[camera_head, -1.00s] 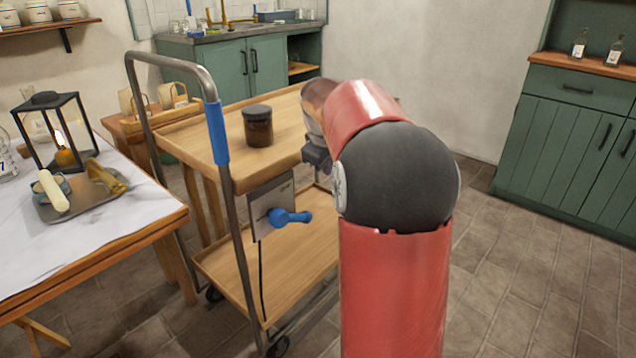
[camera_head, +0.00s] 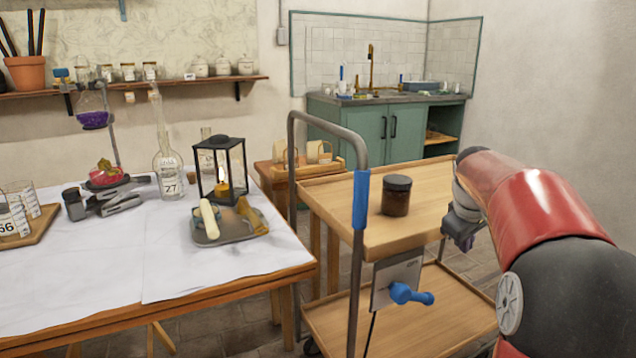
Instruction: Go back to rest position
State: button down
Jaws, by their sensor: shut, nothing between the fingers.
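My gripper (camera_head: 461,238) is at the end of my red and black arm, on the right of the head view. It is small in the picture, and it is shut and empty. It hangs beside the right edge of the wooden cart's top shelf (camera_head: 350,195), apart from the dark lidded jar (camera_head: 396,197) that stands upright on that shelf. My arm is bent and hides part of the floor and wall on the right.
The cart has a metal handle with a blue grip (camera_head: 361,200), and a blue lever (camera_head: 410,294) on its front. A white-topped table (camera_head: 220,275) with a lantern (camera_head: 221,170), tray (camera_head: 240,234) and glassware fills the left. A green sink cabinet (camera_head: 383,128) stands behind.

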jog(key=s+a+r+m+t+y, duration=0.1)
jog(key=s+a+m, duration=0.1)
jog(key=s+a, duration=1.15)
jog(key=s+a+f+m+y, duration=0.1)
jog(key=s+a+f, duration=0.2)
jog(key=s, duration=0.4)
jog(key=s+a+f+m+t+y, duration=0.1)
jog(key=s+a+f, duration=0.3)
jog(key=s, duration=0.3)
jog(key=shift+a, duration=0.7)
jog(key=shift+f, duration=0.1)
